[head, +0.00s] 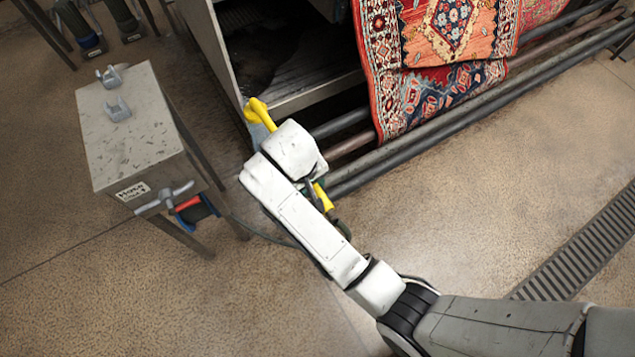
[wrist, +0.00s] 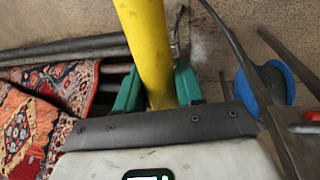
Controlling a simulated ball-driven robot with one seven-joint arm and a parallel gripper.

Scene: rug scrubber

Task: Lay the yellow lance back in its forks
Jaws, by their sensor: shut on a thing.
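The yellow lance (head: 258,110) shows on both sides of my white wrist in the head view, its middle hidden under the arm. In the wrist view the lance (wrist: 146,45) runs up from between the green fingers of my gripper (wrist: 158,84), which is shut on it. The two grey forks, a rear fork (head: 109,76) and a front fork (head: 118,109), stand empty on top of the metal cabinet (head: 150,142). My gripper and the lance are to the right of the cabinet, apart from the forks.
A patterned red rug (head: 440,60) hangs over dark rollers (head: 440,112) at the right. A machine housing (head: 222,55) stands behind the lance. A handle and blue-rimmed reel (head: 196,210) stick out from the cabinet's front. A floor drain (head: 580,255) lies at the right.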

